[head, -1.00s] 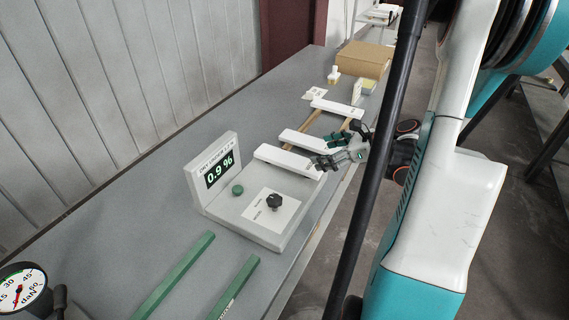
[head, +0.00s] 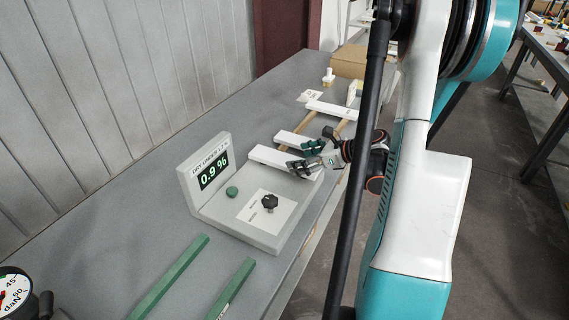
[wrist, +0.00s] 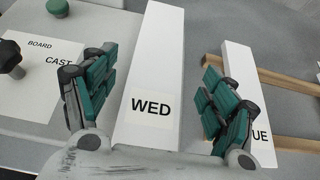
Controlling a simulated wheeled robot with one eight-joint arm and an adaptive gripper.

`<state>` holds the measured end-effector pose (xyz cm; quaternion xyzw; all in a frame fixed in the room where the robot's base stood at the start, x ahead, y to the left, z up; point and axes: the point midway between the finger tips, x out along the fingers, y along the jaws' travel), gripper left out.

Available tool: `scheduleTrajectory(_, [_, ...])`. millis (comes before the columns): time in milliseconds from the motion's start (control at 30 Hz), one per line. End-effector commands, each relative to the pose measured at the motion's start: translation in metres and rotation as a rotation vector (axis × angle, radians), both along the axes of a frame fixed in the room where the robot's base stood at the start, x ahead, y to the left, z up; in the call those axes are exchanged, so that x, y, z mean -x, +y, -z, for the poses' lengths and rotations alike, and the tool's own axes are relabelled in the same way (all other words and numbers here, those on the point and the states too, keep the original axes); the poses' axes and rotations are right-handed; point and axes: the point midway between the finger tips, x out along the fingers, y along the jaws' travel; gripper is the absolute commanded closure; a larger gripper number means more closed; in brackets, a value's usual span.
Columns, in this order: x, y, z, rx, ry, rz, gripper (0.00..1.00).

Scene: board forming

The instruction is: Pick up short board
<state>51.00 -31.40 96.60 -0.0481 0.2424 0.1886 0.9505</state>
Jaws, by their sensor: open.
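Several white boards lie across the bench; no marking names one as short. The nearest, labelled WED (wrist: 150,108), also shows in the head view (head: 264,155) beside the grey meter. A second, its label partly hidden and ending in UE (wrist: 240,65), lies behind it in the head view (head: 288,136). A third white board (head: 331,109) lies farther back. My gripper (head: 305,157) is open over the near board's right end. In the wrist view, the fingers of my gripper (wrist: 158,66) are apart on either side of the WED board. I cannot tell whether they touch it.
Two wooden strips (wrist: 288,92) run beneath the farther boards. The grey meter (head: 238,226) reads 0.9 % and has a black knob. Two green bars (head: 172,276) lie in front. A cardboard box (head: 350,62) stands at the back. The bench's right edge is close to my arm.

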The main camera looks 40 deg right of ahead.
Motion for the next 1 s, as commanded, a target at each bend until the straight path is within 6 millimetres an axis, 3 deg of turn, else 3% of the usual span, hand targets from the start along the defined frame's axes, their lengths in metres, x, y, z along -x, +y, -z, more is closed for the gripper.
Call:
scheduleTrajectory(233, [-0.029,0.015,0.018,0.001,0.000,-0.003,0.22])
scheduleTrajectory(500, [-0.034,0.017,0.019,0.000,0.000,-0.001,0.22])
scheduleTrajectory(567, [-0.034,0.017,0.019,0.000,0.000,-0.001,0.32])
scheduleTrajectory(767, [-0.034,0.017,0.019,0.000,0.000,-0.001,0.77])
scheduleTrajectory(867, [-0.034,0.017,0.018,0.000,0.000,-0.001,0.83])
scheduleTrajectory(1000, [-0.034,0.017,0.019,0.000,0.000,-0.001,0.83])
